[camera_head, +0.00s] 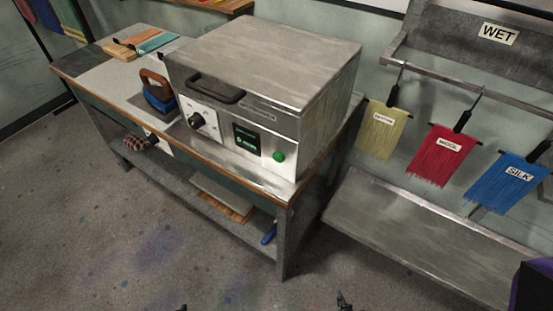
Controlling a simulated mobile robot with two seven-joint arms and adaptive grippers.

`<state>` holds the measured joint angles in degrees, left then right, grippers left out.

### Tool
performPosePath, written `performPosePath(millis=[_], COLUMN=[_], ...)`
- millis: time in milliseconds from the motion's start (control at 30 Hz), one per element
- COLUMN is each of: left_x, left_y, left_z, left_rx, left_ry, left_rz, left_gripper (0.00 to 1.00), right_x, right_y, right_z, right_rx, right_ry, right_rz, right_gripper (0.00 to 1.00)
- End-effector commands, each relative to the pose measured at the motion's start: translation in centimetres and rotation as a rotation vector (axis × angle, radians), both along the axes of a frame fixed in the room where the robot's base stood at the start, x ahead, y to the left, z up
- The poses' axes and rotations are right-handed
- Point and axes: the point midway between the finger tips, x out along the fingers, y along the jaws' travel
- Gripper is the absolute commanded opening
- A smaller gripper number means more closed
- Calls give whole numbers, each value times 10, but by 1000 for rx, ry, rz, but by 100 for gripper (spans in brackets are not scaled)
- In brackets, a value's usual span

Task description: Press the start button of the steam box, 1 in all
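The steam box (275,60) is a grey metal box with a closed lid and a dark handle, standing on the right part of the workbench. Its front panel carries a black knob (198,121), a dark display with green marks (246,140) and a round green button (278,156) at the right. Nothing covers the button. Only small dark tips of what look like my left gripper (183,307) and my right gripper (343,300) show at the bottom edge, well short of the bench. Whether they are open is not visible.
The workbench (95,75) also holds an iron (158,93) and colored strips (140,43) at left. A rack at right carries yellow, red (443,155) and blue (505,182) hanging fringes above a metal shelf (410,235). The floor (150,240) before the bench is clear.

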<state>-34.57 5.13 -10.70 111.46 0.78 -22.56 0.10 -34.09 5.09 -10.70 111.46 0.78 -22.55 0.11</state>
Motion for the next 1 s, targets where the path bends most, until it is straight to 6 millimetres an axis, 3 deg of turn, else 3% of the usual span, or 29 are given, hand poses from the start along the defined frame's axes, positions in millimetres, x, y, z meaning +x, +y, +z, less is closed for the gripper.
performPosePath(millis=[1000], left_x=[0], left_y=[0], left_z=[0], left_rx=[1], left_ry=[-1], left_rz=[-1], left_gripper=[40], right_x=[-8], right_y=[-2], right_z=[-3], right_rx=[-4], right_ry=[13], right_rz=[-1], right_gripper=[0])
